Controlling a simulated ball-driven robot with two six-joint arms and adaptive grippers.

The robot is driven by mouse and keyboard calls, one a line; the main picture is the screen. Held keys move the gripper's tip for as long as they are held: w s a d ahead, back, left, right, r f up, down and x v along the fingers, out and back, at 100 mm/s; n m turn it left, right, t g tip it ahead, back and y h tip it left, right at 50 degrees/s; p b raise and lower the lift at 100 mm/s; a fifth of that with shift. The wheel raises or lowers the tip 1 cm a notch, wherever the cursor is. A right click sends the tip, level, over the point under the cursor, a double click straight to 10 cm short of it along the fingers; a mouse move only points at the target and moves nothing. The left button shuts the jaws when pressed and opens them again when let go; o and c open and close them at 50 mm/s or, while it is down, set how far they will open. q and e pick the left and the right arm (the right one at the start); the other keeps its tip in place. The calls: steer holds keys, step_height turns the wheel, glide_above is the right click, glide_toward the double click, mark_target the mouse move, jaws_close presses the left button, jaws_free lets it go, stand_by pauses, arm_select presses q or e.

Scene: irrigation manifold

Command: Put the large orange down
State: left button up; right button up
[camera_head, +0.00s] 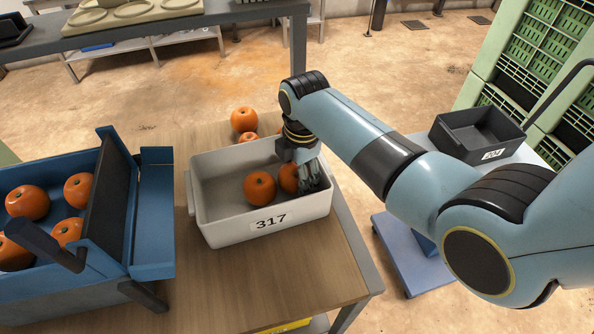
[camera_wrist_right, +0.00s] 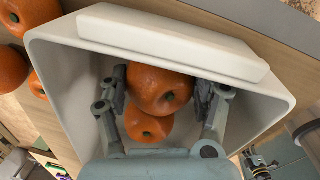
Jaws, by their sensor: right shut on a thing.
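My right gripper (camera_head: 309,178) is inside the pale grey bin (camera_head: 225,213) labelled 317, at its right side. Its fingers are shut on the large orange (camera_head: 289,176), partly hidden by the gripper in the head view. In the right wrist view the large orange (camera_wrist_right: 158,88) sits between the fingertips of the gripper (camera_wrist_right: 162,92). A second orange (camera_head: 260,187) lies in the bin beside it; it looks smaller in the wrist view (camera_wrist_right: 147,127). I cannot tell whether the held orange touches the bin floor. My left gripper is out of view.
Loose oranges (camera_head: 244,119) lie on the wooden table (camera_head: 225,294) behind the bin. A blue crate (camera_head: 154,225) with several oranges stands close on the left. A dark bin (camera_head: 475,131) sits on a cart at the right. Bare table lies in front of the bin.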

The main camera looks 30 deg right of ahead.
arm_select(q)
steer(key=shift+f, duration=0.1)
arm_select(e)
steer(key=shift+f, duration=0.15)
steer(key=o, duration=0.9)
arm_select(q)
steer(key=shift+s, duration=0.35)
arm_select(e)
steer(key=shift+o, duration=1.3)
steer(key=shift+r, duration=0.55)
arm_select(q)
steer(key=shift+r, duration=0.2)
arm_select(e)
step_height(320, 180, up, 11)
steer(key=s, duration=0.1)
steer(key=shift+s, duration=0.1)
